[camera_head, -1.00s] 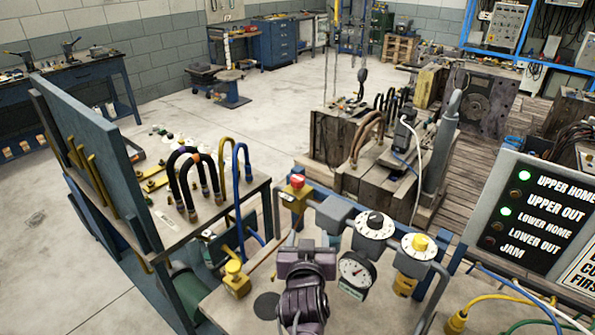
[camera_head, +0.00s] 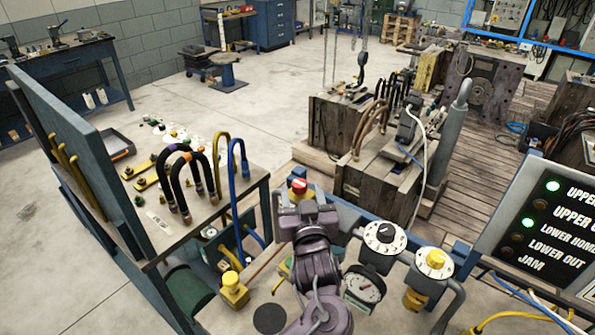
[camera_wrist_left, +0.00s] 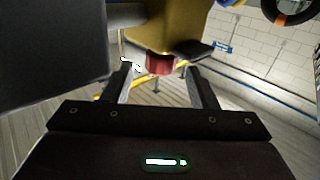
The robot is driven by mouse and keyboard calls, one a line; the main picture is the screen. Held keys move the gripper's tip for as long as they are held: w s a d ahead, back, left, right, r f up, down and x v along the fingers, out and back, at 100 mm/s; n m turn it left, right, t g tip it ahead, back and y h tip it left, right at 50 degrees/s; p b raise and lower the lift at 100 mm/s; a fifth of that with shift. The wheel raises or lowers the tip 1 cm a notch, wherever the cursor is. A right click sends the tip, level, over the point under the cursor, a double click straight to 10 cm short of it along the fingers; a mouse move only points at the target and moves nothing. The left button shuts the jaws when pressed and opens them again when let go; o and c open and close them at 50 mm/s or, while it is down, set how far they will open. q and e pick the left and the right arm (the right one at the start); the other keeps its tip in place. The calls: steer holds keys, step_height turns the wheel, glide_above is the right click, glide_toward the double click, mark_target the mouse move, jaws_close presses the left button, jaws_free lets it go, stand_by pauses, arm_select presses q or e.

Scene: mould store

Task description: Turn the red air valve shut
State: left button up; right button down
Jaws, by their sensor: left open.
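The red valve knob (camera_head: 298,186) sits on a yellow body at the left end of the row of air fittings in the head view. My left gripper (camera_head: 302,208) is just in front of it and hides most of the yellow body. In the left wrist view the red part (camera_wrist_left: 160,64) shows beside the yellow body (camera_wrist_left: 165,25), between and beyond the two fingertips (camera_wrist_left: 162,88). The fingers are apart and empty. I cannot tell whether a finger touches the knob. My right gripper is not in view.
Right of the valve are a white dial (camera_head: 384,237), a pressure gauge (camera_head: 364,286) and a yellow-knobbed dial (camera_head: 435,262). A yellow fitting (camera_head: 233,287) stands at lower left. The bench with bent hoses (camera_head: 185,180) is left; the indicator panel (camera_head: 545,225) is right.

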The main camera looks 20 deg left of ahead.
mark_target(299, 180)
arm_select(q)
steer(key=p+x, duration=0.1)
steer(key=x, duration=0.3)
steer(key=shift+w+a+r, duration=0.2)
steer(key=shift+w, duration=0.1)
steer(key=shift+w+a+f, duration=0.1)
steer(key=shift+w+a, duration=0.05)
steer(key=shift+w, duration=0.15)
steer(key=c, duration=1)
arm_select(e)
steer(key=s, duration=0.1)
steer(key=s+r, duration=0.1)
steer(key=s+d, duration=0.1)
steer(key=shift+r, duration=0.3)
